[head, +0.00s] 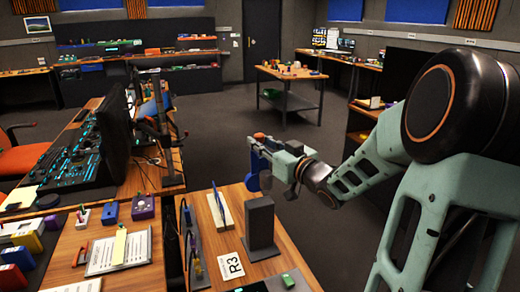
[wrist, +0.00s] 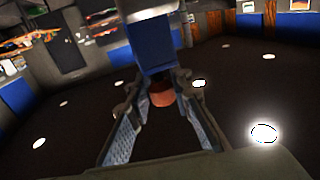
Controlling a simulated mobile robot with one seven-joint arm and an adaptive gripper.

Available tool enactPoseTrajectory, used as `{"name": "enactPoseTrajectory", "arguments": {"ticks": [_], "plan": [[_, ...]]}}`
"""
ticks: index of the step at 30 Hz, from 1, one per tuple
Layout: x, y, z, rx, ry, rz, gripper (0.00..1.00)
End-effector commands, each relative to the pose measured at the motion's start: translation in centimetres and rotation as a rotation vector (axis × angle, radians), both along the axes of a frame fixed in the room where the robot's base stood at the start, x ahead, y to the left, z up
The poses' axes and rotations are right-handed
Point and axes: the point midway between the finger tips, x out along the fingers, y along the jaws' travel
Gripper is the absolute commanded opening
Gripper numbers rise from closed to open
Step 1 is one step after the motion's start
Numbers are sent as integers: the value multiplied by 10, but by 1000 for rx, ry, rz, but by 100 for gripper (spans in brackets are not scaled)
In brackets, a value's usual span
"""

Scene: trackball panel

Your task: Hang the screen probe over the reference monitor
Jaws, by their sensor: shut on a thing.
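My gripper (head: 260,154) is in the air above the near wooden desk, left of my arm's wrist. It is shut on a small blue piece (head: 253,168) with an orange-red part on top (head: 259,136), apparently the screen probe. In the wrist view my gripper (wrist: 160,88) has a blue block (wrist: 152,50) and a reddish round part (wrist: 162,92) at its fingertips. A large dark monitor (head: 113,128) stands on the left desk, with another thin dark screen (head: 160,105) behind it. I cannot tell which one is the reference monitor.
A clipboard (head: 118,250) and small coloured boxes lie at the left. Open floor lies beyond, before a table (head: 291,73).

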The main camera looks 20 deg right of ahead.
Motion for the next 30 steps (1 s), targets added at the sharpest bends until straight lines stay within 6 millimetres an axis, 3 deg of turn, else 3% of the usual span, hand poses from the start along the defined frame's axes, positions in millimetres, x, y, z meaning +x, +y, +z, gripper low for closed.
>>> {"name": "enactPoseTrajectory", "arguments": {"ticks": [6, 17, 20, 30], "plan": [[0, 1, 23, 1, -3, 1, 0], [1, 2, 23, 0, -3, 2, 0], [3, 10, 27, 0, -3, 3, 0], [14, 66, 44, 2, 0, -41, 0]]}}
